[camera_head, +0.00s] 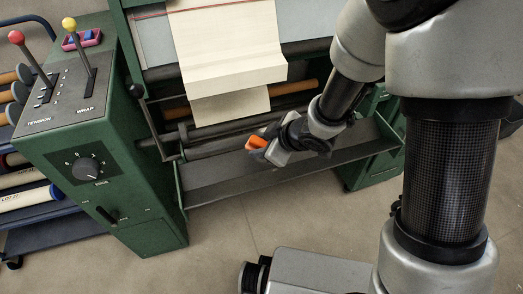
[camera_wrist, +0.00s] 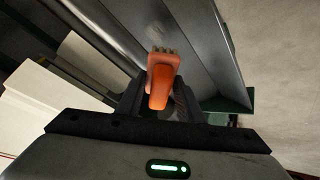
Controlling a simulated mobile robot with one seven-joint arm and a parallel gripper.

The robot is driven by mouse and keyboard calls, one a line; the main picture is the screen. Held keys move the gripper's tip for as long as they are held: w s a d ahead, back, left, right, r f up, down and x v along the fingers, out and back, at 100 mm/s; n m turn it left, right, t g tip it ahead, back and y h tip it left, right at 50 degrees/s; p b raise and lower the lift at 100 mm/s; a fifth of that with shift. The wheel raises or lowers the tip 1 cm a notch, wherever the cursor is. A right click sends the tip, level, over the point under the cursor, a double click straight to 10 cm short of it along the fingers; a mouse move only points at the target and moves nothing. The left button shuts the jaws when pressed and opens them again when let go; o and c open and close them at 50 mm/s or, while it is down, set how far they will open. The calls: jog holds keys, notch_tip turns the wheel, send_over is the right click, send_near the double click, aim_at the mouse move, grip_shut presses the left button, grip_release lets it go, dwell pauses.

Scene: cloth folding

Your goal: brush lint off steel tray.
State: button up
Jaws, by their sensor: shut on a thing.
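The steel tray (camera_head: 215,192) is a long grey trough low across the front of the green machine. It also shows in the wrist view (camera_wrist: 205,60), running diagonally. My gripper (camera_head: 271,149) is over the tray, shut on an orange brush (camera_head: 257,141). In the wrist view the brush (camera_wrist: 162,82) stands between the dark fingers, its short bristles pointing to the tray. A faint pale patch, perhaps lint (camera_wrist: 155,32), lies on the tray just beyond the bristles. I cannot tell whether the bristles touch the tray.
Cream cloth (camera_head: 228,50) hangs over the machine above the tray, near rollers (camera_head: 290,88). A green control cabinet (camera_head: 105,150) with levers and a dial stands left of the tray. A rack of rolls (camera_head: 25,190) is at far left.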

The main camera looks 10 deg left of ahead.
jog(key=shift+w+a+f+b, duration=0.2)
jog(key=shift+w+f+b, duration=0.1)
jog(key=shift+f+b, duration=0.55)
jog(key=shift+w+a+f+b, duration=0.3)
jog(key=shift+f+b, duration=0.3)
jog(key=shift+f, duration=0.4)
jog(key=shift+w+a+f+b, duration=0.15)
jog(key=shift+w+f+b, duration=0.15)
jog(key=shift+f+b, duration=0.55)
jog(key=shift+w+a+f+b, duration=0.1)
jog(key=shift+w+f+b, duration=0.15)
jog(key=shift+f, duration=0.3)
jog(key=shift+w+a+f+b, duration=0.1)
jog(key=shift+f+b, duration=0.2)
jog(key=shift+f, duration=0.2)
jog(key=shift+r, duration=0.1)
jog(key=shift+w+d+r+p, duration=0.1)
jog(key=shift+w+d+p, duration=0.3)
jog(key=shift+d, duration=0.2)
jog(key=shift+w+d+r+p, duration=0.1)
jog(key=shift+w+d+p, duration=0.2)
jog(key=shift+d+p, duration=0.25)
jog(key=shift+w+d+f, duration=0.1)
jog(key=shift+w+d, duration=0.2)
jog(key=shift+d, duration=0.25)
jog(key=shift+f, duration=0.1)
jog(key=shift+f, duration=0.1)
